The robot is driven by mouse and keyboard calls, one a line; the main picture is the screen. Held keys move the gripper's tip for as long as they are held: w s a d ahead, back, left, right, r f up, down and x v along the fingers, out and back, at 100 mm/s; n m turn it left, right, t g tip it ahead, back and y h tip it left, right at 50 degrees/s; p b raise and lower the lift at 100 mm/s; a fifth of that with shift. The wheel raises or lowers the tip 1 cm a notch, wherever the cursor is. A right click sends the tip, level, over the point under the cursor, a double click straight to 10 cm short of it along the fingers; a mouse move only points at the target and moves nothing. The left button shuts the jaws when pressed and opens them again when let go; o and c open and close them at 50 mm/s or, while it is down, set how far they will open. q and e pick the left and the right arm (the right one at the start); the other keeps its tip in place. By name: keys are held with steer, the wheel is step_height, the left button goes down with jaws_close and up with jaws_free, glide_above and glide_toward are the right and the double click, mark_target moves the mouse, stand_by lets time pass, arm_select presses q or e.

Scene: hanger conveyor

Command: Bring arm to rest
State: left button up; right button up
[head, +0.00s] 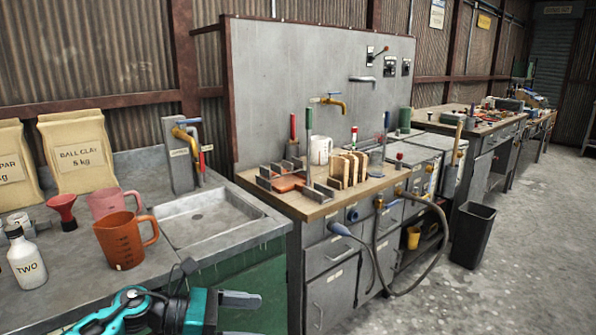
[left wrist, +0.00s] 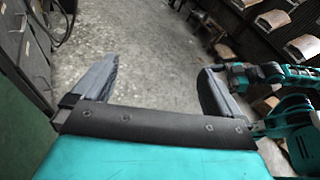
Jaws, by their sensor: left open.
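My left gripper (head: 243,316) is at the bottom of the head view, in front of the sink bench. Its two grey fingers are apart with nothing between them. In the left wrist view the gripper (left wrist: 155,88) also shows open and empty, with the concrete floor beyond its fingers. Teal and black links of my other arm show at the right edge of the left wrist view.
The sink bench (head: 200,262) holds an orange jug (head: 125,240), a pink jug (head: 112,203), a white bottle (head: 27,262) and paper bags (head: 78,152). A tool bench (head: 290,200) stands to the right. A black bin (head: 472,235) stands on open floor (head: 530,230).

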arm_select(q)
steer(key=s+a+f+m+t+y, duration=0.4)
steer(key=s+f+m+y, duration=0.2)
steer(key=s+f+m, duration=0.3)
steer(key=s+a+f+m+t+y, duration=0.4)
steer(key=s+f+m, duration=0.5)
steer(key=m, duration=0.6)
steer(key=s+y, duration=0.1)
steer(key=y, duration=0.1)
steer(key=shift+a+f+y, duration=0.2)
steer(key=shift+y, duration=0.2)
